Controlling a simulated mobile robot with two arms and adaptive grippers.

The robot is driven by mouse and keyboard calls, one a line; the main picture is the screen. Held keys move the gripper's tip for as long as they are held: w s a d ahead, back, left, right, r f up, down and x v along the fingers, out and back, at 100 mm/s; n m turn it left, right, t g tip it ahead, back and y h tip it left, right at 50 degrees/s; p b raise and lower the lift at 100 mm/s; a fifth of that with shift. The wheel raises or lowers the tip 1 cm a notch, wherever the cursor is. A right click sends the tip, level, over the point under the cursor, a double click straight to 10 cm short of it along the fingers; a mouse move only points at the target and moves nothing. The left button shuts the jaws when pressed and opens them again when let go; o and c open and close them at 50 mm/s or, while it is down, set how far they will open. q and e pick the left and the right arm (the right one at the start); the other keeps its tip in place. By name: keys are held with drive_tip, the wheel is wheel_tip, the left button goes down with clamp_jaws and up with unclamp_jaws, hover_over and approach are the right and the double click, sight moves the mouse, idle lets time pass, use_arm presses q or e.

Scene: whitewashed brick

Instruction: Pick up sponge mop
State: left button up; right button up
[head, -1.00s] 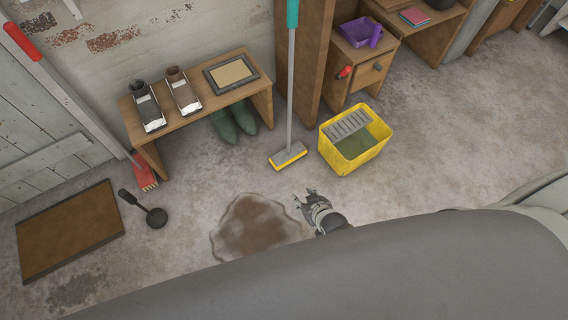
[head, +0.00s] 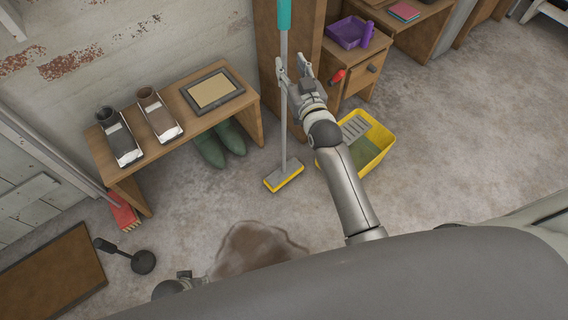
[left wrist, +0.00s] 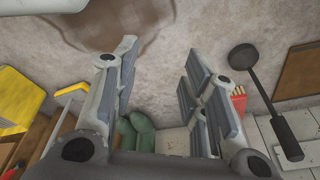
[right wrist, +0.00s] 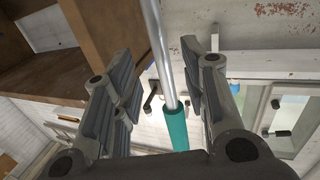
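The sponge mop (head: 284,124) stands upright in the head view, with a grey pole, a teal grip at the top and a grey-and-yellow sponge head (head: 284,176) on the floor. My right gripper (head: 293,66) is open at the upper pole, just below the teal grip. In the right wrist view, the pole (right wrist: 158,50) and teal grip (right wrist: 177,128) lie between the open fingers (right wrist: 165,75), with gaps on both sides. My left gripper shows only partly at the bottom of the head view (head: 184,276); in the left wrist view (left wrist: 155,75) it is open and empty.
A yellow bucket (head: 385,136) stands right of the mop, partly behind my right arm. A brown puddle (head: 250,248), black pan (head: 142,262) and red-ended broom (head: 122,212) are nearby.

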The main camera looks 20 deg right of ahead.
sight(285, 55)
drive_tip(key=w, duration=0.3)
drive_tip(key=w+b, duration=0.1)
drive_tip(key=w, duration=0.1)
drive_tip(key=shift+a+r, duration=0.1)
drive_tip(key=shift+r, duration=0.15)
drive_tip(key=shift+w, duration=0.5)
use_arm(q)
drive_tip(key=r, duration=0.1)
drive_tip(key=w+r, duration=0.1)
drive_tip(key=r, duration=0.1)
drive_tip(key=shift+w+r, duration=0.2)
use_arm(e)
drive_tip(key=shift+c, duration=0.4)
clamp_jaws()
use_arm(q)
drive_tip(key=shift+d, duration=0.1)
use_arm(e)
drive_tip(key=shift+r, duration=0.15)
